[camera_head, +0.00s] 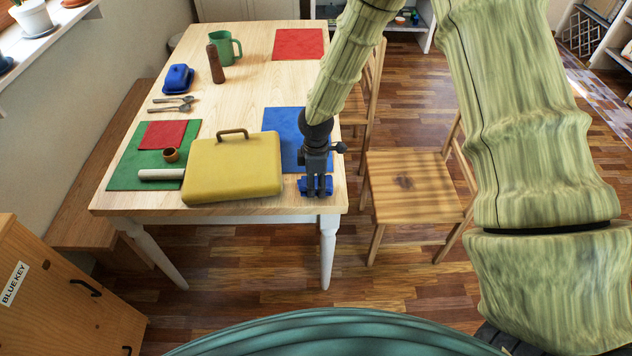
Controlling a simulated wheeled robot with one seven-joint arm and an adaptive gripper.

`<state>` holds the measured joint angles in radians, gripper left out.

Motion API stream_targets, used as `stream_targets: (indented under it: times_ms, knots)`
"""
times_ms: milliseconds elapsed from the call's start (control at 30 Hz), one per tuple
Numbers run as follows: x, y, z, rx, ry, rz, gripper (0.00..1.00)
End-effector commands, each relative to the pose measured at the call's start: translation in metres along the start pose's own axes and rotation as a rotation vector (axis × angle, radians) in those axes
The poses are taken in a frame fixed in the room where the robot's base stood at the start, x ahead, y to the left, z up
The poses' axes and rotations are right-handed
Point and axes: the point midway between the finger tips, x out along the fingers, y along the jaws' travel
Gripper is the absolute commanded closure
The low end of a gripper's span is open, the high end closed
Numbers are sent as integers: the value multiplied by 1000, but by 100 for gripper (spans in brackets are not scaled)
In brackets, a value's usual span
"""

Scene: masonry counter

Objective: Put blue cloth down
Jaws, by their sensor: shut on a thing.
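My gripper (316,184) is at the near right corner of the wooden table, pointing down. It is shut on a small dark blue thing, which I take to be the blue cloth (328,186). The fingers hide part of it. I cannot tell whether the cloth touches the tabletop. A flat blue mat (283,125) lies just behind and left of my gripper, partly hidden by my arm.
A yellow case (235,170) with a handle stands close left of my gripper. Farther left is a green mat (122,172) bearing a red cloth (162,134). The table (240,95) has bare room in its middle. A wooden chair (412,188) stands to the right.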

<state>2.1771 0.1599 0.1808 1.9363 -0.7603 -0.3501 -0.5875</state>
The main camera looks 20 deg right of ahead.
Motion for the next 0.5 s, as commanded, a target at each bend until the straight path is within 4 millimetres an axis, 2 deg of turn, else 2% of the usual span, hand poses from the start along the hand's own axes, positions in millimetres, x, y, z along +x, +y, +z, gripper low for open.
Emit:
stream_targets:
  times_ms: [133, 500]
  knots:
    - [10, 0, 0, 0, 0, 1, 82]
    - [14, 0, 0, 0, 0, 1, 82]
